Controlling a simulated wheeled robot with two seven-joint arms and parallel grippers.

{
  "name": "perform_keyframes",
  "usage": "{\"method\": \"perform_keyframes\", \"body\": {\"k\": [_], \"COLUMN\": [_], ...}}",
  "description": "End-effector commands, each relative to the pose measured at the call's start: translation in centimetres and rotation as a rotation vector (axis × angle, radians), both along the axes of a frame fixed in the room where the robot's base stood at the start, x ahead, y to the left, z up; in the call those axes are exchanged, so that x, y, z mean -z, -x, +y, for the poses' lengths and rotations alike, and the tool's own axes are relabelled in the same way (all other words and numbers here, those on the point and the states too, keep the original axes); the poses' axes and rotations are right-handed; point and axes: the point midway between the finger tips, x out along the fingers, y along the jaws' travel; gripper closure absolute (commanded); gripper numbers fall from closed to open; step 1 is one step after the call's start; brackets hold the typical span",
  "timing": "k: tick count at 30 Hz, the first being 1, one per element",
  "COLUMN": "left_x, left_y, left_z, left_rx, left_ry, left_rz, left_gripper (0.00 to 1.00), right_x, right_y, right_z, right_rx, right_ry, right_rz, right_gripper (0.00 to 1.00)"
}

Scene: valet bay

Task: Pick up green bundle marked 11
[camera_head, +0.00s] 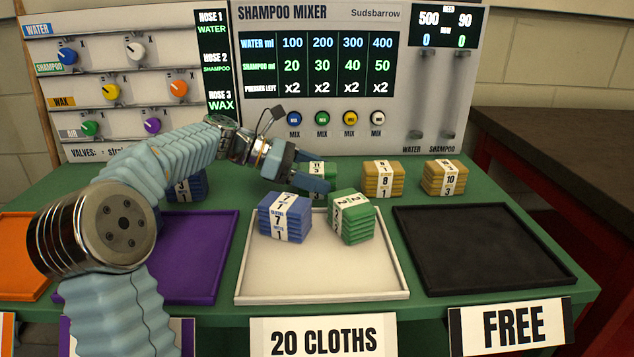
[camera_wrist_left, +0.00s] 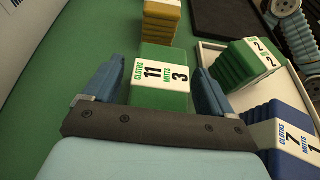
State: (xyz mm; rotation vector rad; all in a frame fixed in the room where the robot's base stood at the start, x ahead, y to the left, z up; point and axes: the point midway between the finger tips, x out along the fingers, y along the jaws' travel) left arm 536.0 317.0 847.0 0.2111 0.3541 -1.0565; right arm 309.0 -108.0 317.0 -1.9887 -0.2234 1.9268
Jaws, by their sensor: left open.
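The green bundle marked 11 (camera_wrist_left: 160,98) has a white band reading cloths 11, mitts 3. In the head view it (camera_head: 317,168) stands on the green table behind the white tray, partly hidden by my left gripper (camera_head: 320,178). In the left wrist view my left gripper (camera_wrist_left: 160,76) is open. Its blue fingers lie on either side of the bundle, with a narrow gap seeming to show; I cannot tell whether either finger touches it. My right gripper is not in view.
The white tray (camera_head: 320,288) holds a blue bundle marked 7 (camera_head: 285,218) and a green bundle marked 2 (camera_head: 351,216). Yellow bundles marked 8 (camera_head: 382,180) and 10 (camera_head: 443,178) stand to the right. A blue bundle (camera_head: 187,186) stands left. The black tray (camera_head: 480,250) is empty.

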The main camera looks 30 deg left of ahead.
Motion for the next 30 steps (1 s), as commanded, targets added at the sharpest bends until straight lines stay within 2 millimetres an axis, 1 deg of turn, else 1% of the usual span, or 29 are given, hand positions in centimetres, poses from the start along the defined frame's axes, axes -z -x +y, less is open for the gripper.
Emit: {"method": "perform_keyframes", "body": {"k": [1, 3, 10, 11, 12, 22, 28, 30], "left_x": [0.3, 0.52, 0.58, 0.57, 0.57, 0.56, 0.46, 0.02], "left_y": [-0.27, -0.54, -0.64, -0.63, -0.64, -0.63, -0.63, -0.65], "left_z": [-0.55, -0.98, -1.14, -1.14, -1.13, -1.11, -1.1, -1.1], "left_rx": [0.003, 0.001, 0.0, 0.0, 0.0, 0.0, 0.0, 0.0], "left_ry": [0.001, 0.001, 0.0, 0.0, 0.0, 0.0, 0.0, -0.001], "left_rz": [0.001, 0.001, 0.001, 0.001, 0.001, 0.001, 0.0, -0.002], "left_gripper": [0.15, 0.15, 0.15, 0.18, 0.24, 0.74, 0.75, 0.75], "right_x": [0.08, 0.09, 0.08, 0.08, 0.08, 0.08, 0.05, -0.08], "right_y": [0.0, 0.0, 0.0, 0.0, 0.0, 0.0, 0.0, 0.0], "right_z": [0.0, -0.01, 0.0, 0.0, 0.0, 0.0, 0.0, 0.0], "right_rx": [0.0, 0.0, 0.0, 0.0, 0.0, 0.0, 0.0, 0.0], "right_ry": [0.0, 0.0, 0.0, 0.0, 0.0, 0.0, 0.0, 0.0], "right_rz": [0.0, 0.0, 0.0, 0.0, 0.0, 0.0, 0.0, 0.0], "right_gripper": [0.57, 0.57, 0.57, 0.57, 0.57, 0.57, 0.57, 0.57]}}
